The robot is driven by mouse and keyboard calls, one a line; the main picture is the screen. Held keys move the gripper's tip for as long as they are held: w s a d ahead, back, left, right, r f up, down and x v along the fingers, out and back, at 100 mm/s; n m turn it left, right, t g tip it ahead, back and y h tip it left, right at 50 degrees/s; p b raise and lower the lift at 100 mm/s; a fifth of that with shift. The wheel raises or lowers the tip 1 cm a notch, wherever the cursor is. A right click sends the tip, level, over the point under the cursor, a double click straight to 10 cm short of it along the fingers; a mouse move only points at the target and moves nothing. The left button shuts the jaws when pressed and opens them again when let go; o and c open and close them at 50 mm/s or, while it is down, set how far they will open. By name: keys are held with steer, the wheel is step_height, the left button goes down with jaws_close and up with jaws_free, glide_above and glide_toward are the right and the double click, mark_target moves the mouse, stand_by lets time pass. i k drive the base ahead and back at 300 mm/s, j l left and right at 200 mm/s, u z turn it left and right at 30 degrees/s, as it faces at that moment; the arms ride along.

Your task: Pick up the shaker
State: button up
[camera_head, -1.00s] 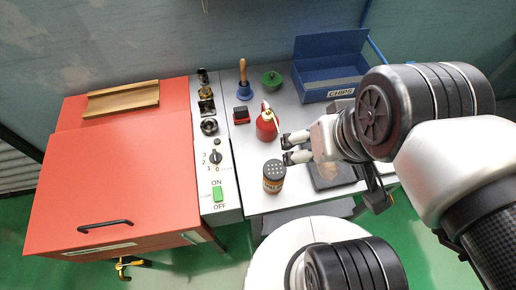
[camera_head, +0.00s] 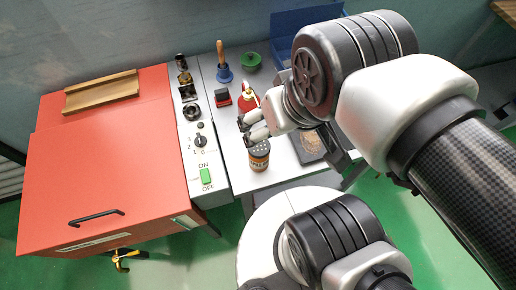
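The shaker (camera_head: 259,158) is a small dark can with an orange and white label and a pale perforated top. It stands upright near the front of the grey cart top (camera_head: 234,150), right of the switch panel. My gripper (camera_head: 243,132) is just above and behind the shaker's top in the picture, its two fingers pointing left. The fingers look apart with nothing between them. I cannot tell whether a finger touches the shaker's top.
A red oil can (camera_head: 247,99) stands close behind my gripper. A blue bell with wooden handle (camera_head: 223,73), a green round item (camera_head: 251,60) and a blue bin (camera_head: 290,27) stand farther back. A dark tray (camera_head: 309,146) lies to the right. A red cabinet (camera_head: 90,165) fills the left.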

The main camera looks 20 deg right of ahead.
mark_target(259, 156)
steer(key=k+l, duration=0.1)
steer(key=l, duration=0.35)
steer(key=k+l, duration=0.15)
steer(key=l, duration=0.3)
steer(key=k+l, duration=0.1)
steer(key=l, duration=0.35)
